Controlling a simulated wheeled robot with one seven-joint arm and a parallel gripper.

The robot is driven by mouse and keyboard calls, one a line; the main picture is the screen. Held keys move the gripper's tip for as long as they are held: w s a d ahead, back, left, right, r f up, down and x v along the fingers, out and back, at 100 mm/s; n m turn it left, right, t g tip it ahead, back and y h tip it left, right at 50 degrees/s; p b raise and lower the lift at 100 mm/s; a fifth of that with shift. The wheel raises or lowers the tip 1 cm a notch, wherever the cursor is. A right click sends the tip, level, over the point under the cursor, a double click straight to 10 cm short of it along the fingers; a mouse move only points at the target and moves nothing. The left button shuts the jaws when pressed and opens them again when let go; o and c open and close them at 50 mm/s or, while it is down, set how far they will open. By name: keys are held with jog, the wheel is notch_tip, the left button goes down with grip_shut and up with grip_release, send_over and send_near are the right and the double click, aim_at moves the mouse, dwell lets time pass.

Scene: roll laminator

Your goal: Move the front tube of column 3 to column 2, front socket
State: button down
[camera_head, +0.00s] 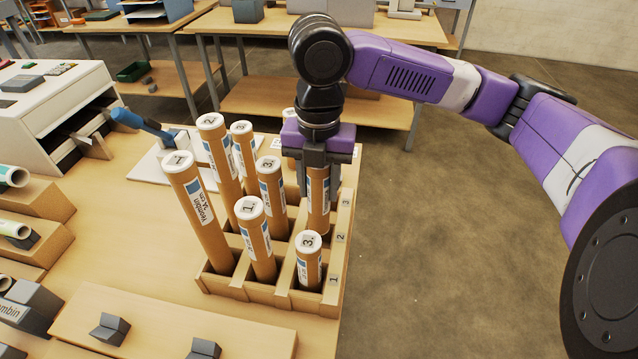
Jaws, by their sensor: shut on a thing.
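The wooden rack (268,293) stands at the table's right edge and holds several brown cardboard tubes with white numbered caps. My gripper (317,180) points down and is shut on the upper part of a tube (319,216) at the rack's right side. That tube is upright; its lower end is hidden, so I cannot tell how deep it sits. A short tube marked 3 (308,267) stands nearest the camera at the right. A tube marked 1 (256,240) and a tall tube (200,212) stand left of it. More tubes (270,178) stand behind.
The numerals 1, 2 and 3 run along the rack's right rail (340,238). A blue-handled tool (140,122) on a white board and a white machine (48,112) are at left. A wooden strip (170,322) lies in front. Floor is open at right.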

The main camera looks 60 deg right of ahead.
aim_at(319, 216)
jog(key=shift+f+b, duration=3.25)
jog(key=shift+f, duration=0.9)
jog(key=shift+f+b, duration=0.35)
jog(key=shift+f, duration=0.1)
jog(key=c, duration=0.8)
grip_release()
jog(key=shift+r, duration=0.15)
notch_tip(319, 216, up, 8)
jog(key=shift+f, duration=0.2)
